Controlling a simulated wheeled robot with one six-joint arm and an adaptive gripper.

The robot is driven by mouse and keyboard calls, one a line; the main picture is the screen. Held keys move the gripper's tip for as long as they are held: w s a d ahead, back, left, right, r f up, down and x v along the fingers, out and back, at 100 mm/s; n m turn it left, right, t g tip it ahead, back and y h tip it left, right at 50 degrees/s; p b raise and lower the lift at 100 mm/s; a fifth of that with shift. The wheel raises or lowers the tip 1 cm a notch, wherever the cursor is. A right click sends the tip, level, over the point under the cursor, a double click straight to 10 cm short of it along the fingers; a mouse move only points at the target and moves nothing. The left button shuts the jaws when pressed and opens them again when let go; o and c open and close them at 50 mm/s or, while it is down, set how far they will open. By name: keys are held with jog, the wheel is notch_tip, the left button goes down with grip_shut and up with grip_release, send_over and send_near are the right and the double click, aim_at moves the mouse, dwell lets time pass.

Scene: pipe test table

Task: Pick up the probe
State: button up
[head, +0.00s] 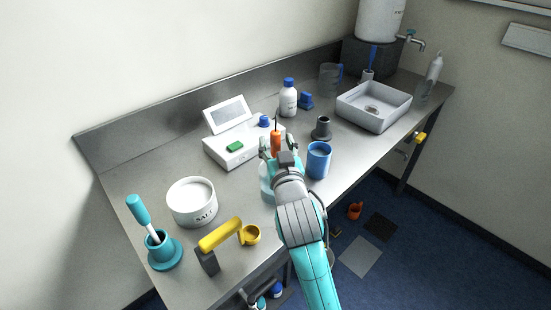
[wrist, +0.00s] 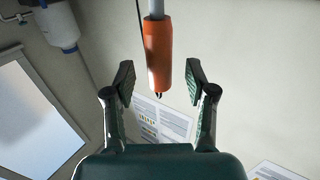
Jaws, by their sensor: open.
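The probe (head: 275,139) has an orange handle and stands upright near the middle of the bench, in front of the white meter. In the wrist view the orange handle (wrist: 157,52) joins a grey rod at the top of the picture, with a thin black cable beside it. My gripper (head: 279,149) is open, its fingers at either side of the handle in the head view. In the wrist view my gripper (wrist: 160,82) has the handle's end in the gap between its fingers, with space at both sides. The probe's lower part is hidden by my gripper in the head view.
A pale beaker (head: 265,188) stands partly hidden behind my arm. A blue cup (head: 318,161) is close on the right. The white meter (head: 230,143) is behind left. A salt tub (head: 192,205) and yellow scoop (head: 222,236) stand left. A grey basin (head: 370,118) is far right.

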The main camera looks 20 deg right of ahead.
jog(key=shift+x, duration=1.1)
grip_shut()
notch_tip(320, 180, up, 18)
dwell(0.3)
